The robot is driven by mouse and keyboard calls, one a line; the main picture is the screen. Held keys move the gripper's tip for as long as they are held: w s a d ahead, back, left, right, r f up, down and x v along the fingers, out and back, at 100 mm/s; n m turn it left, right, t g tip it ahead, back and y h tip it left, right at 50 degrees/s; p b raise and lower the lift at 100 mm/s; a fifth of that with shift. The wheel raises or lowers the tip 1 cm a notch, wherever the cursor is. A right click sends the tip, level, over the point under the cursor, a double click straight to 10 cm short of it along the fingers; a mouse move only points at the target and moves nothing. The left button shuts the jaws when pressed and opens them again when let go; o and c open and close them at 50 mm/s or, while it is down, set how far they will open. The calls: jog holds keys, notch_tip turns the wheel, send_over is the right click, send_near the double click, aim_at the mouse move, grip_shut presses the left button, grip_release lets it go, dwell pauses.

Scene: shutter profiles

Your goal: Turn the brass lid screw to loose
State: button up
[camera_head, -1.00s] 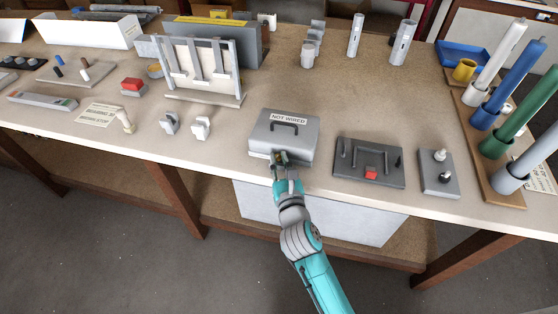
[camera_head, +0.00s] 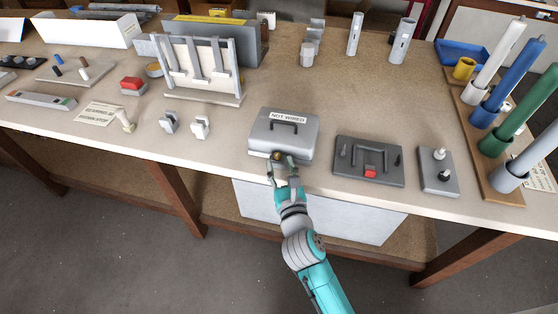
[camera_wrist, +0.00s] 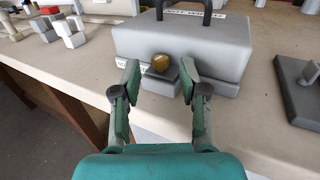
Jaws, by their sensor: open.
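The brass lid screw (camera_wrist: 160,63) is a small gold knob on a grey block at the front of the grey box. In the head view the screw (camera_head: 277,155) shows just beyond my fingertips. The grey box (camera_head: 283,131) has a dark handle and a "NOT WIRED" label on its lid, which is shut. My gripper (camera_head: 282,165) is open in front of the screw. In the wrist view my gripper (camera_wrist: 158,75) has its two green fingers apart, one to each side of the screw, with visible gaps. Whether the screw is tight or loose cannot be told.
A dark plate with a red button (camera_head: 370,173) lies right of the box, and a grey plate with two knobs (camera_head: 438,172) beyond it. Two small white-grey blocks (camera_head: 200,127) stand to the left. The table's front edge runs just below the box.

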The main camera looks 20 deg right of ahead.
jog(key=s+a, duration=0.1)
jog(key=s, duration=0.8)
jog(key=shift+s+a, duration=0.3)
jog(key=shift+a, duration=0.05)
